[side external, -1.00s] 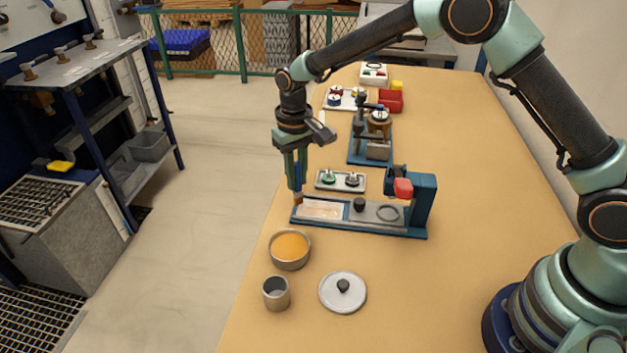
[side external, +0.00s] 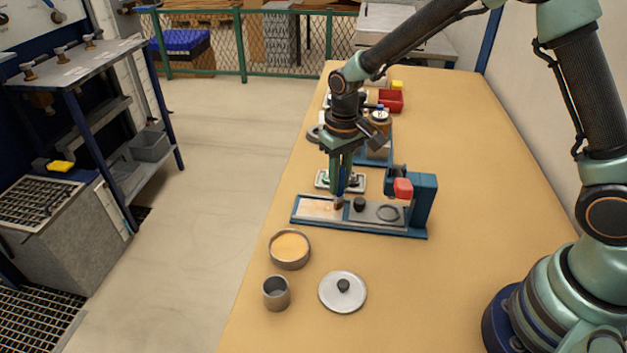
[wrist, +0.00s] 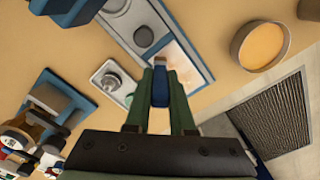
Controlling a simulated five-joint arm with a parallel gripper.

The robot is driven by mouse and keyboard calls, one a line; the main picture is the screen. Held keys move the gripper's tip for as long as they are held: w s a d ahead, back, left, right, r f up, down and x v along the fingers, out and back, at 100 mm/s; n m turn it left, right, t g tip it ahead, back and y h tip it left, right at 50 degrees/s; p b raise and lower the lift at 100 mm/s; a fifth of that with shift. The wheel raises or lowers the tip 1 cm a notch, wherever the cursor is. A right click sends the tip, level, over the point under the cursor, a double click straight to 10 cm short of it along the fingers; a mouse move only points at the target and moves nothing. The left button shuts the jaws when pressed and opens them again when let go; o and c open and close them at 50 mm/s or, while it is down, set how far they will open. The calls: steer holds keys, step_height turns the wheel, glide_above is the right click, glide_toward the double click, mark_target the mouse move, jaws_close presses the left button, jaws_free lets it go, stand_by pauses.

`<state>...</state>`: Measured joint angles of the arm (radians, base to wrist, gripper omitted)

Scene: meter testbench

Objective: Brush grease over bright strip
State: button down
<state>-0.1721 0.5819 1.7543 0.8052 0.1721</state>
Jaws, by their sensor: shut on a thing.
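My gripper (side external: 340,180) is shut on a blue-handled brush (side external: 341,188), which points down. The brush handle also shows between the fingers in the wrist view (wrist: 160,86). The brush tip is at the right end of the bright strip (side external: 316,207), beside the black knob; I cannot tell for sure whether it touches. The strip is pale with faint orange-brown smears and lies in the left part of a blue-edged fixture (side external: 370,231). In the wrist view the strip (wrist: 180,62) is partly hidden by the brush. A round pot of orange grease (side external: 290,248) stands in front of the fixture.
A grey cup (side external: 277,293) and a round lid with a black knob (side external: 343,291) are near the front. A blue clamp post with a red part (side external: 403,188) rises at the fixture's right end. A small tray (side external: 325,180) sits behind. The right tabletop is clear.

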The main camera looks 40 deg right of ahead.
steer(key=shift+s+d, duration=0.35)
steer(key=shift+s+d+r, duration=0.1)
steer(key=shift+r, duration=3.95)
